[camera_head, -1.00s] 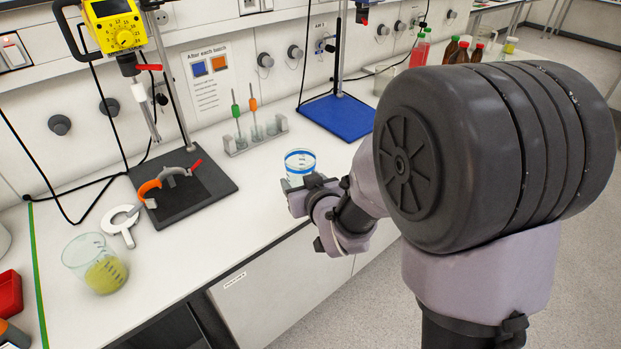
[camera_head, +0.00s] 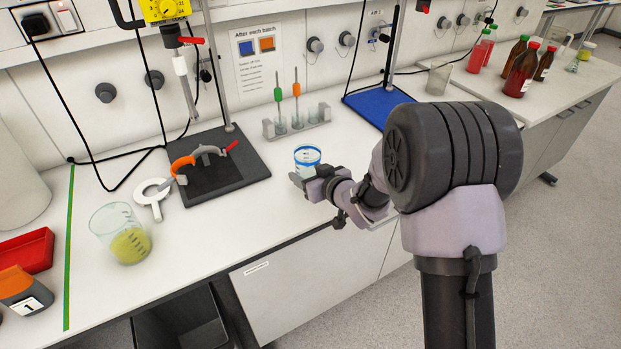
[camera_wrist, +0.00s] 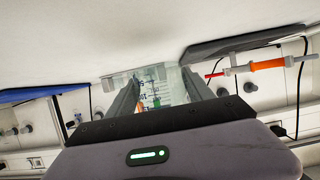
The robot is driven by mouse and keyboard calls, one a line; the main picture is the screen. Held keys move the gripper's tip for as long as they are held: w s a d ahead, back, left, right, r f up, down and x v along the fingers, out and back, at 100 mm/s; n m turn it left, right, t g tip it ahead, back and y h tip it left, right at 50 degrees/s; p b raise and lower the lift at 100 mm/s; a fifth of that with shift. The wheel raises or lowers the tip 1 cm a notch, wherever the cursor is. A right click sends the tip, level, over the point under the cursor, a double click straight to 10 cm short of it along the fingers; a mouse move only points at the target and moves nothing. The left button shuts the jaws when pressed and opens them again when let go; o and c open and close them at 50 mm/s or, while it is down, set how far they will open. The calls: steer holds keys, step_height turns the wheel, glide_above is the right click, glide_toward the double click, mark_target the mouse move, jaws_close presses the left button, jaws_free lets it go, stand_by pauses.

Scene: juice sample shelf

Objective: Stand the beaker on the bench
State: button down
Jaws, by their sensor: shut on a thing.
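A clear beaker with a blue band (camera_head: 307,157) is at the bench's front part, right of the black stand base. My gripper (camera_head: 308,180) is shut on it from the front right. In the wrist view, clear, marked glass (camera_wrist: 172,90) shows between the two fingers (camera_wrist: 168,100). The beaker looks upright; its foot is hidden, so I cannot tell whether it touches the bench (camera_head: 230,215). A second beaker with yellow-green liquid (camera_head: 130,245) stands on the bench at the left.
A tube rack (camera_head: 300,124) and a blue stand base (camera_head: 380,103) are behind. A red tray (camera_head: 27,252) is far left. Bare bench lies between the stand and front edge.

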steer(key=w, duration=0.3)
steer(key=shift+w+d+f, duration=0.1)
steer(key=shift+w+f, duration=0.05)
steer(key=shift+f, duration=0.1)
step_height(320, 180, down, 4)
steer(key=shift+r+b, duration=0.15)
steer(key=shift+b, duration=1.1)
steer(key=shift+r, duration=0.2)
steer(key=shift+f, duration=0.1)
steer(key=shift+c, duration=2)
jaws_free()
